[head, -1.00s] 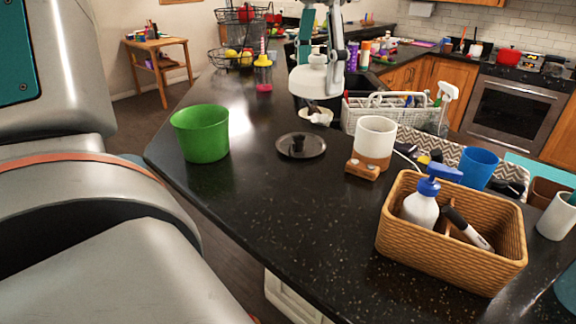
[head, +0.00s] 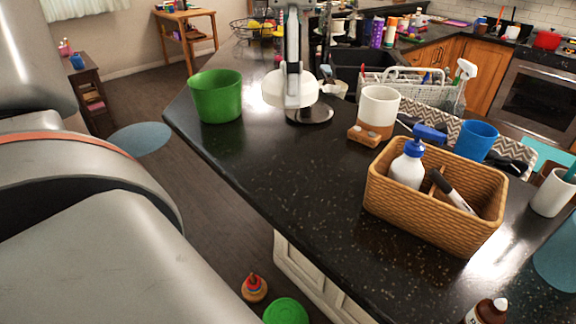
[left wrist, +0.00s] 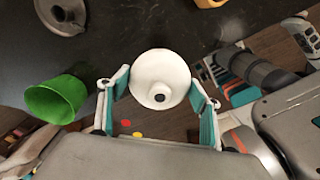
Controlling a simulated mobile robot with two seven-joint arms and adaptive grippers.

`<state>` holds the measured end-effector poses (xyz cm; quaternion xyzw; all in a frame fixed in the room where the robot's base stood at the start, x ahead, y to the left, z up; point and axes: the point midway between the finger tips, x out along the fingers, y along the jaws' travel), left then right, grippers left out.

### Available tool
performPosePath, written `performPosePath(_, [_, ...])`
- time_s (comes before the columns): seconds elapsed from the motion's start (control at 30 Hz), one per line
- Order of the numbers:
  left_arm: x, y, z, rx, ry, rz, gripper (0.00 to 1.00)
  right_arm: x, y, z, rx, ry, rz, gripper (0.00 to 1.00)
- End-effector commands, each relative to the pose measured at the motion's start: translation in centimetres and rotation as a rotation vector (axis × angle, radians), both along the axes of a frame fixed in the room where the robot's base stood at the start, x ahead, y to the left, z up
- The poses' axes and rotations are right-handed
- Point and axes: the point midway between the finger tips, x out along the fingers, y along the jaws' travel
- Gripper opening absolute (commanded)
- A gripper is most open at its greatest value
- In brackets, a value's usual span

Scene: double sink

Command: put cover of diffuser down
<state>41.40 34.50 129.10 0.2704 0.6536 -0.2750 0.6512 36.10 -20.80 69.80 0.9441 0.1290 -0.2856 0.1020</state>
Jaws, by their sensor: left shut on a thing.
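My left gripper (head: 291,88) is shut on a white rounded cover (head: 278,92), with a finger on either side. In the left wrist view the cover (left wrist: 160,72), with a small dark hole in its top, sits between the fingers of the gripper (left wrist: 160,90). In the head view it overlaps a dark round disc (head: 322,113) on the black counter; in the wrist view the disc (left wrist: 62,14) lies apart from it. A white cup-shaped body on a wooden base (head: 378,112), possibly the diffuser, stands to the right. I cannot tell the cover's height. My right gripper is not in view.
A green bucket (head: 216,97) stands near the counter's left edge. A wicker basket (head: 436,208) with a spray bottle (head: 407,167) and marker stands at right. A wire rack (head: 410,88) and blue cup (head: 476,138) stand behind. The counter's middle front is clear.

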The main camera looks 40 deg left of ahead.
Motion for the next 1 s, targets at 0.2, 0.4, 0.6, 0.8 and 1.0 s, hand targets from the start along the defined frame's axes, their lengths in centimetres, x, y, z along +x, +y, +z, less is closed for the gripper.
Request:
performPosePath(0.2, [-0.1, 0.0, -5.5, -0.003, 0.006, -0.002, 0.42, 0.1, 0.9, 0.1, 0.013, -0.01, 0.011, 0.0])
performPosePath(0.4, [-0.1, 0.0, -10.3, -0.003, 0.006, -0.002, 0.42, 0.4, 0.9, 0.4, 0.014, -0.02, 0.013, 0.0])
performPosePath(0.6, [-0.1, 0.0, -13.3, -0.002, 0.004, 0.001, 0.42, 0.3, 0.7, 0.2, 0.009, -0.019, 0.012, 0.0])
performPosePath(0.8, [0.0, 0.0, -14.5, -0.001, 0.002, 0.001, 0.42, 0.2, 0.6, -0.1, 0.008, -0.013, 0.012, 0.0])
performPosePath(1.0, [-0.1, 0.0, -17.2, -0.002, 0.005, 0.001, 0.42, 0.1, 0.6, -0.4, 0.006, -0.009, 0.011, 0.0])
